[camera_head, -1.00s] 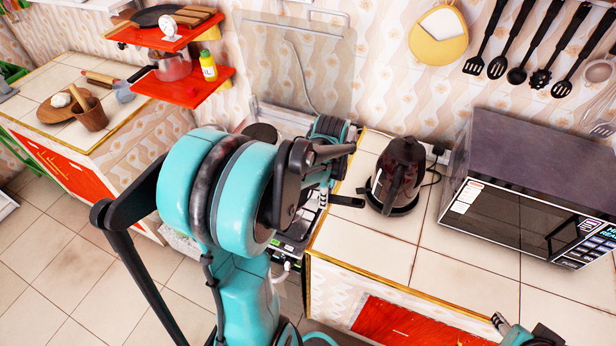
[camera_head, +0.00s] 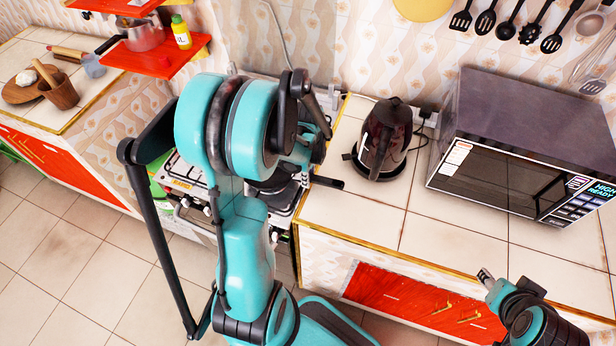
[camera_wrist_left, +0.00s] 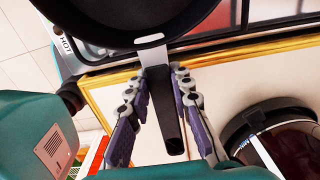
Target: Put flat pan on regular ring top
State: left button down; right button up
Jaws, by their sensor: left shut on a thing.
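The black flat pan (camera_wrist_left: 120,12) fills the top of the left wrist view, and its handle (camera_wrist_left: 165,112) points down between the fingers. My left gripper (camera_wrist_left: 160,82) is shut on that handle. In the head view the dark pan (camera_head: 268,186) shows partly behind my left arm, over the stove (camera_head: 285,206), with the handle (camera_head: 328,182) sticking out to the right. I cannot tell whether the pan touches the stove. Much of the stove top and its rings is hidden by my arm and the pan. My right gripper (camera_head: 486,279) is at the lower right, away from the pan.
A dark kettle (camera_head: 382,138) stands on the tiled counter (camera_head: 440,235) close right of the handle. A microwave (camera_head: 530,155) is farther right. Red shelves (camera_head: 160,62) with a pot (camera_head: 140,34) and yellow bottle (camera_head: 180,32) hang at the upper left. Utensils hang on the wall.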

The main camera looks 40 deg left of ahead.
pick_arm(q)
jog(key=shift+r, duration=0.1)
jog(key=shift+f, duration=0.2)
jog(key=c, duration=1.3)
grip_release()
jog(key=shift+c, duration=0.2)
jog(key=shift+r, duration=0.1)
